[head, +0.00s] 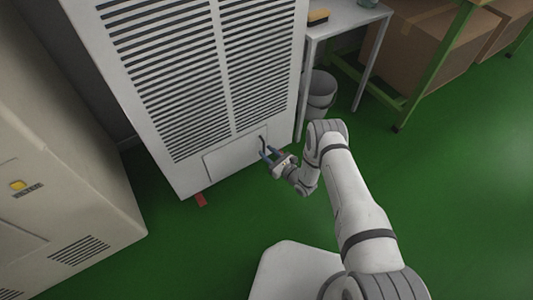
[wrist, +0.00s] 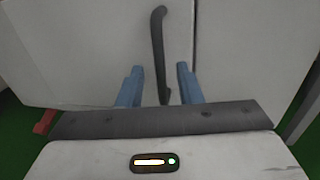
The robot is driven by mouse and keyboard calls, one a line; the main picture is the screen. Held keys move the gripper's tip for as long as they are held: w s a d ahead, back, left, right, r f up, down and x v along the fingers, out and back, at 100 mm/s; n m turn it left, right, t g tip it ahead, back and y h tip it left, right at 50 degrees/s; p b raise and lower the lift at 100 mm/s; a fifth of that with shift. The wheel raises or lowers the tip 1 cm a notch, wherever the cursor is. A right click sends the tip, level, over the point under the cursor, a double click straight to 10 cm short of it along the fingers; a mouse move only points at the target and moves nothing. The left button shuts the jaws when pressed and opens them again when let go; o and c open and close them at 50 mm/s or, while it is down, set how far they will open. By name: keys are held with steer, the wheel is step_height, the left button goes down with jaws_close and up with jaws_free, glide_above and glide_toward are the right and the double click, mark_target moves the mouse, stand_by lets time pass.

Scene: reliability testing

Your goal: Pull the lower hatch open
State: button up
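The lower hatch (head: 228,155) is a flat pale panel at the bottom of the tall grey cabinet, below its slatted vents. It looks closed, flush with the cabinet front. A dark curved handle (wrist: 158,50) stands upright at the hatch's right side in the wrist view; it also shows in the head view (head: 262,144). My gripper (head: 268,156) is at the handle. In the wrist view its two blue fingers (wrist: 158,75) are apart, one on each side of the handle's lower part, with gaps visible on both sides. How deep the handle sits between them is hard to tell.
A red piece (head: 201,199) lies at the cabinet's foot. A beige cabinet (head: 60,170) stands at left. A small table (head: 345,18) and a grey bin (head: 320,88) are at right of the tall cabinet. Green floor in front of the hatch is clear.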

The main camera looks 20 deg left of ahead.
steer(key=shift+w+a, duration=0.3)
steer(key=shift+a, duration=0.25)
jaws_close()
steer(key=shift+d, duration=0.1)
